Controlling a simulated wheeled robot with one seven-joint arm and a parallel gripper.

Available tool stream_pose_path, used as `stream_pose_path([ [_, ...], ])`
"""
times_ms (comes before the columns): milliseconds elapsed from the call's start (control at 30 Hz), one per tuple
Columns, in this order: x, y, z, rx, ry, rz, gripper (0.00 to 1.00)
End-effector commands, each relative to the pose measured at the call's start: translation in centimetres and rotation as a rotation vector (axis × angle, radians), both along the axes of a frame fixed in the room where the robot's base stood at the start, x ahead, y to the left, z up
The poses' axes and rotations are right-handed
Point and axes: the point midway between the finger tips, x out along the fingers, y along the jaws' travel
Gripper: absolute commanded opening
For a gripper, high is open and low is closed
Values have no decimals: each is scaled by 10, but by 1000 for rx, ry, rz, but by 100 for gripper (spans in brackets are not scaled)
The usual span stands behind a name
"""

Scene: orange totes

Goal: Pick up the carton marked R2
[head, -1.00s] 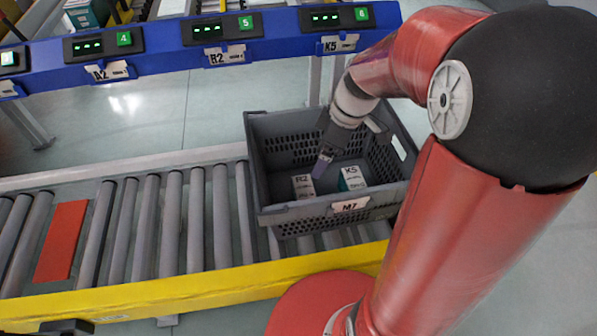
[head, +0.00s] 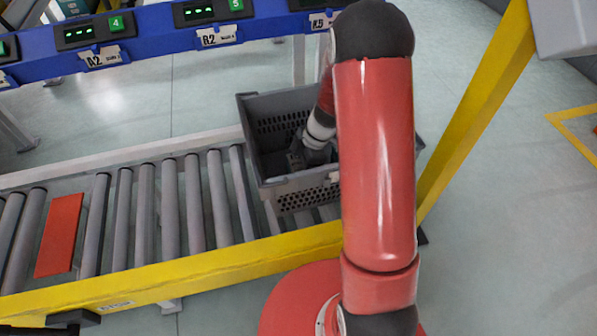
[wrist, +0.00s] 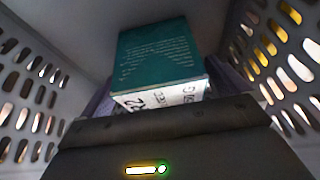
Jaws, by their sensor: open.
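The carton marked R2 (wrist: 160,60) shows in the wrist view, with a teal face and a white edge carrying the R2 print. It is inside the grey tote (head: 292,182). My gripper (wrist: 165,82) is open, with a purple-grey finger partly visible on either side of the carton. I cannot tell whether the fingers touch it. In the head view my gripper (head: 301,158) is down inside the tote, partly covered by my arm. The carton cannot be made out in the head view.
The tote's perforated walls rise close on both sides in the wrist view. The tote stands on a roller conveyor (head: 170,205) with a yellow front rail (head: 170,280). A blue beam (head: 150,35) with numbered displays runs behind. A red plate (head: 58,235) lies at left.

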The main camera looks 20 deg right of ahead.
Motion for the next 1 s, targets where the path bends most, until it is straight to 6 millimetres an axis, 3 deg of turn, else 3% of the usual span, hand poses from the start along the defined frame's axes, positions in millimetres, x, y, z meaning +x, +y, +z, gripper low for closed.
stream_pose_path([
  [133,-1,6,-13,-1,1,-1,100],
  [367,-1,6,-15,-1,-1,0,100],
  [767,-1,6,-14,-1,-1,0,50],
  [1000,0,6,-14,-1,-2,-1,48],
])
